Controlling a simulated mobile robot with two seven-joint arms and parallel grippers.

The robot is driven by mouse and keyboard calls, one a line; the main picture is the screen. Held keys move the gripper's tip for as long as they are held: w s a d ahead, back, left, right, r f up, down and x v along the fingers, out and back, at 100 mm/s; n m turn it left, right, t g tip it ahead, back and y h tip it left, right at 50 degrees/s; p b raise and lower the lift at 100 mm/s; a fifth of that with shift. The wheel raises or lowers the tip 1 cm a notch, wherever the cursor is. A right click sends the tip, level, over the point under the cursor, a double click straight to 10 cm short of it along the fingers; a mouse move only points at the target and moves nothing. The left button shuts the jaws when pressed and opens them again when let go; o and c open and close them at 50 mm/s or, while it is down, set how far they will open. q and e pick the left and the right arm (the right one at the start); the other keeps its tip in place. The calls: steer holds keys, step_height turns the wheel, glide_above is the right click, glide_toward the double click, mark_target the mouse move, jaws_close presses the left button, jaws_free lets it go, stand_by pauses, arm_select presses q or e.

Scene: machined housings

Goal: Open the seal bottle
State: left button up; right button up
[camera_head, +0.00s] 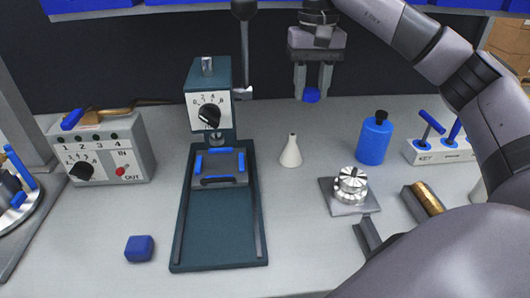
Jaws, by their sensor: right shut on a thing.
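A small white cone-shaped bottle (291,153) stands upright on the grey bench, right of the dark green press. Its narrow top shows no cap. My right gripper (312,88) is above and a little right of the bottle, pointing down. It is shut on a small round blue cap (312,95), which is apart from the bottle. My left gripper is out of view.
The green press (218,210) is left of the bottle. A blue bottle with a black top (375,138), a silver knob on a plate (351,186) and a switch box (437,151) stand to the right. A control box (103,149) and blue block (139,248) are left.

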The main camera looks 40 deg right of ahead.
steer(key=b, duration=0.3)
glide_toward(302, 172)
steer(key=shift+d+f, duration=0.15)
steer(key=shift+f, duration=0.5)
steer(key=shift+w+f, duration=0.1)
steer(key=shift+f, duration=2.6)
steer(key=shift+f, duration=0.1)
steer(key=o, duration=1.2)
steer(key=shift+c, duration=0.2)
